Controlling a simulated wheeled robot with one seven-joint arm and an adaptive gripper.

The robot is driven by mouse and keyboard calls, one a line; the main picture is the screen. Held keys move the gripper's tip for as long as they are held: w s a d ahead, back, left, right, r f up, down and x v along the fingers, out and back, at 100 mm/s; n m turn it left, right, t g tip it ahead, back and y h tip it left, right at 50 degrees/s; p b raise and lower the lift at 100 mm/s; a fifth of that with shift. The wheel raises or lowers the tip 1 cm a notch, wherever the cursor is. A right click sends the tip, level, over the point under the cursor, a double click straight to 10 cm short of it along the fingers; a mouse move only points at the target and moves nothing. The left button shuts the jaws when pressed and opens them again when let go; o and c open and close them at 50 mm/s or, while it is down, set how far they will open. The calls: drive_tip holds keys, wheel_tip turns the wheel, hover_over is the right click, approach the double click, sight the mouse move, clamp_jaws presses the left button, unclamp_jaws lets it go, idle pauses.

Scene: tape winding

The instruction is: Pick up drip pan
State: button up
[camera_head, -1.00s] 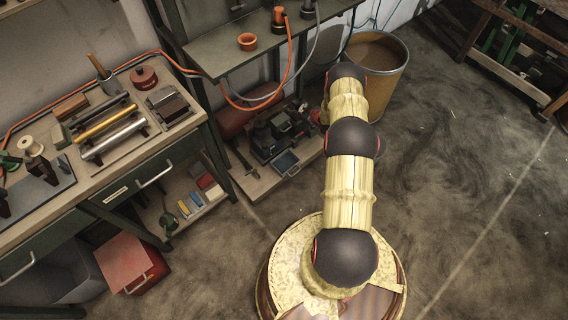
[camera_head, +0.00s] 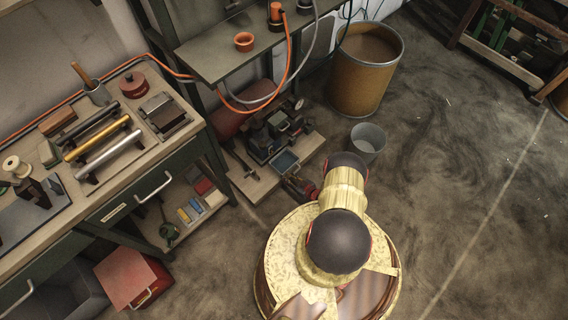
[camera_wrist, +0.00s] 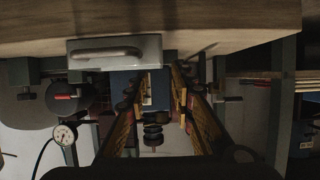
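A small blue-grey tray, apparently the drip pan (camera_head: 285,162), lies on the low wooden board in front of a dark machine in the head view. In the wrist view, a light grey metal piece with a handle, which looks like the pan (camera_wrist: 88,55), shows at upper left of the fingers, under the wooden edge. My gripper (camera_wrist: 157,82) is open, its two fingers apart with nothing held. A blue block and black knob show beyond and between them. In the head view my arm points toward the board, its end close to the tray; the fingertips are not clear there.
The dark machine (camera_head: 268,135) stands behind the tray on the wooden board (camera_head: 252,186). A grey bucket (camera_head: 367,140) and a large brown drum (camera_head: 366,70) stand to the right. A shelf (camera_head: 215,58) overhangs behind. The workbench (camera_head: 150,150) is at left. The right floor is clear.

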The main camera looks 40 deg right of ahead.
drive_tip(key=b+x, duration=0.1)
drive_tip(key=x, duration=0.2)
drive_tip(key=b+x, duration=0.1)
drive_tip(key=x, duration=0.3)
drive_tip(key=shift+a+r, duration=0.2)
drive_tip(key=shift+r, duration=0.05)
drive_tip(key=shift+c, duration=0.6)
clamp_jaws()
drive_tip(key=shift+w, duration=0.1)
